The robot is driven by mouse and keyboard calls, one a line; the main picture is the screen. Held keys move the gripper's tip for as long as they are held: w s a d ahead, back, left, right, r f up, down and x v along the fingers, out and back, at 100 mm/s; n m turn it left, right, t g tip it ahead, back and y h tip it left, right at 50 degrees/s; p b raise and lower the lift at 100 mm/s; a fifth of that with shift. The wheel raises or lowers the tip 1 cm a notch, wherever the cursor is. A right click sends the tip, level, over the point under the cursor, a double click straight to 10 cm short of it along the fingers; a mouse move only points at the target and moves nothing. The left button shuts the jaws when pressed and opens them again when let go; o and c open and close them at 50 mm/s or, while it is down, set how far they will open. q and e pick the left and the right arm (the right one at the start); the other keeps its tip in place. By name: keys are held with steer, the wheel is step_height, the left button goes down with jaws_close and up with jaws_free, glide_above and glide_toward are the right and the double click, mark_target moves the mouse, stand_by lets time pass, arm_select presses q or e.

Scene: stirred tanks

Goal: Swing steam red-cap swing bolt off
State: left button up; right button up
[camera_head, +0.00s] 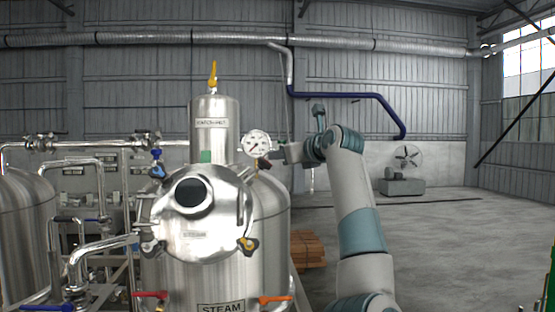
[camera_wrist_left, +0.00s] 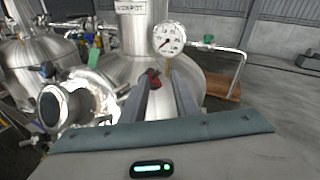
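The red-cap swing bolt (camera_head: 263,164) sits at the upper right rim of the round steel lid (camera_head: 215,236) on the tank marked STEAM. In the left wrist view the red cap (camera_wrist_left: 153,78) is at the tip of the left-hand finger, partly hidden by it. My left gripper (camera_head: 281,154) is beside the bolt, just right of it in the head view. In the left wrist view its two fingers (camera_wrist_left: 166,78) stand apart with a gap between them. Whether a finger touches the cap I cannot tell. My right gripper is not in view.
A pressure gauge (camera_head: 256,143) stands close above the bolt. Blue (camera_head: 158,171), black (camera_head: 151,247) and yellow (camera_head: 248,245) capped bolts are around the lid. A steel cylinder (camera_head: 214,128) with a yellow handle rises behind. Pipes crowd the left; the floor at right is mostly open.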

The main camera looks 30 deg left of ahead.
arm_select(q)
steer(key=b+v, duration=0.5)
steer(key=v, duration=0.9)
steer(key=shift+s+d+r+b, duration=0.15)
steer(key=shift+s+b, duration=0.05)
steer(key=shift+b, duration=0.2)
